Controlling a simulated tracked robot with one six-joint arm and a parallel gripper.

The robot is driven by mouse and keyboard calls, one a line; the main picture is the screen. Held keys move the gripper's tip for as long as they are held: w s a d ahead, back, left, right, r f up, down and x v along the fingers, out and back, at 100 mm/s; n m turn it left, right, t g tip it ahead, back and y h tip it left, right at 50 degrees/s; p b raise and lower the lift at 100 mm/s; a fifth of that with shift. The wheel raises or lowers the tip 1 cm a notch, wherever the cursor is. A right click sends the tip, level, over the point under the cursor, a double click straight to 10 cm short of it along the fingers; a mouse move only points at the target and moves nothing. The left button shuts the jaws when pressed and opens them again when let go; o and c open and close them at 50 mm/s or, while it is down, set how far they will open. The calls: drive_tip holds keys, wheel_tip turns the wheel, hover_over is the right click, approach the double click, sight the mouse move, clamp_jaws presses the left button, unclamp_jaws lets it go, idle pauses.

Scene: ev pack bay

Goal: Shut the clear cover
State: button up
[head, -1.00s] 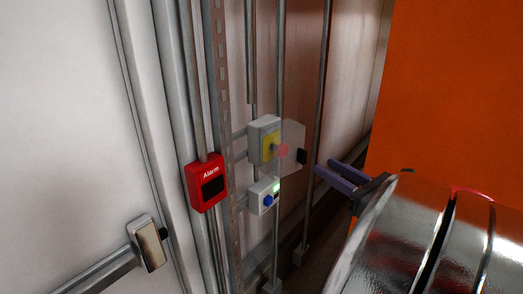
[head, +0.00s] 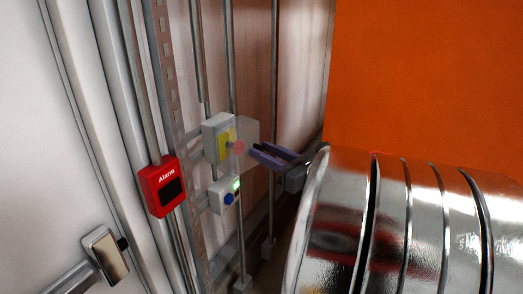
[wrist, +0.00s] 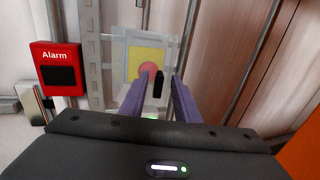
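The clear cover (head: 248,130) is a see-through pane on a grey box (head: 212,138) with a yellow face and a red button. In the head view it stands out from the box's front towards the right, so it looks open. In the wrist view the pane (wrist: 172,52) overlaps the yellow face (wrist: 147,62) and red button (wrist: 148,70). Its black tab (wrist: 158,86) shows between my fingers. My gripper (head: 258,150) is at the cover's outer edge, with its two purple fingers apart. The wrist view shows gaps beside the tab at my gripper (wrist: 158,80); contact cannot be told.
A red alarm box (head: 162,187) is left of the grey box. A small box with a blue button (head: 225,195) sits below it. Vertical pipes (head: 274,100) run close behind. An orange panel (head: 430,75) fills the right. A door handle (head: 105,254) is lower left.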

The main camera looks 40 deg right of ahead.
clamp_jaws()
idle(0.4)
